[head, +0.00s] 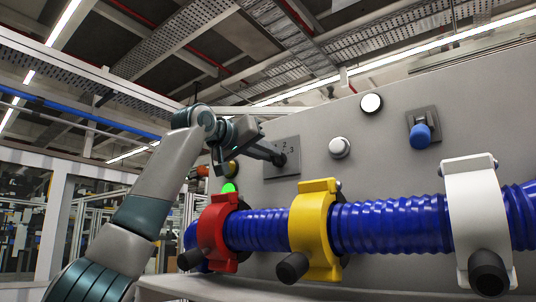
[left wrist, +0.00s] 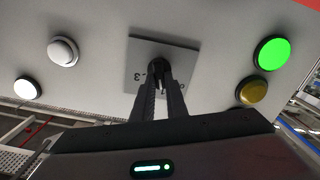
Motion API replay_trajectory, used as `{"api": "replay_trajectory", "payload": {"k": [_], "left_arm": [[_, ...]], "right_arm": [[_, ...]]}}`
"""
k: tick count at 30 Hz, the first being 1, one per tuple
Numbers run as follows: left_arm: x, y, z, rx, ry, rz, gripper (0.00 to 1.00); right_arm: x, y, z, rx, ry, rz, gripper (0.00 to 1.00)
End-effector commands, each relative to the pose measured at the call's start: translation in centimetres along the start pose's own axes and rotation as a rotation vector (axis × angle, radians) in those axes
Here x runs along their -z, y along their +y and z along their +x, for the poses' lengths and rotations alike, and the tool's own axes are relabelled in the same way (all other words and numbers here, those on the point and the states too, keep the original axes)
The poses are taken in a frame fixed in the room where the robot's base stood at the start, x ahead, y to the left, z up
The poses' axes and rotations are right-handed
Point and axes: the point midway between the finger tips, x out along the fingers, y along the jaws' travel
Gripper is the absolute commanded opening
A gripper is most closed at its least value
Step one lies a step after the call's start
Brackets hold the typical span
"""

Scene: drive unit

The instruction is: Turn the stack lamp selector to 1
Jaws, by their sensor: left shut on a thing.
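The stack lamp selector is a small dark knob on a square grey plate (head: 287,146) on the sloping panel; the plate also shows in the left wrist view (left wrist: 142,55).
A lit green lamp (head: 229,188) and a yellow button (left wrist: 252,91) sit beside the plate. A white button (head: 340,147), a white lamp (head: 371,103) and a blue knob (head: 421,135) lie right. Red (head: 214,232), yellow (head: 314,229) and white (head: 475,205) clamps hold a blue hose (head: 390,225) below.

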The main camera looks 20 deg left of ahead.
Motion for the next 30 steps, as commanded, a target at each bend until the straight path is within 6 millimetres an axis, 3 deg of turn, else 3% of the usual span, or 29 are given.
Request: {"api": "replay_trajectory", "payload": {"k": [10, 11, 12, 13, 23, 30], "left_arm": [[0.3, 0.0, -0.1, -0.001, 0.006, -0.003, 0.0], [0.3, 0.1, -0.1, -0.001, 0.006, -0.002, 0.2], [0.3, 0.1, -0.1, -0.001, 0.006, -0.002, 0.29], [0.3, 0.1, -0.1, -0.001, 0.005, -0.002, 0.31], [0.1, 0.0, -0.1, -0.001, 0.002, -0.002, 0.31], [-0.1, 0.0, -1.6, -0.002, 0.004, -0.002, 0.31]], "right_arm": [[0.0, 0.0, 0.0, 0.0, 0.0, -0.001, 0.31], [0.0, 0.0, 0.0, 0.0, 0.0, -0.001, 0.31], [0.0, 0.0, 0.0, 0.0, 0.0, -0.001, 0.31], [0.0, 0.0, 0.0, 0.0, 0.0, -0.001, 0.31], [0.0, 0.0, 0.1, 0.0, 0.0, -0.001, 0.31], [-0.1, 0.0, 1.1, 0.0, 0.0, -0.001, 0.31]]}}
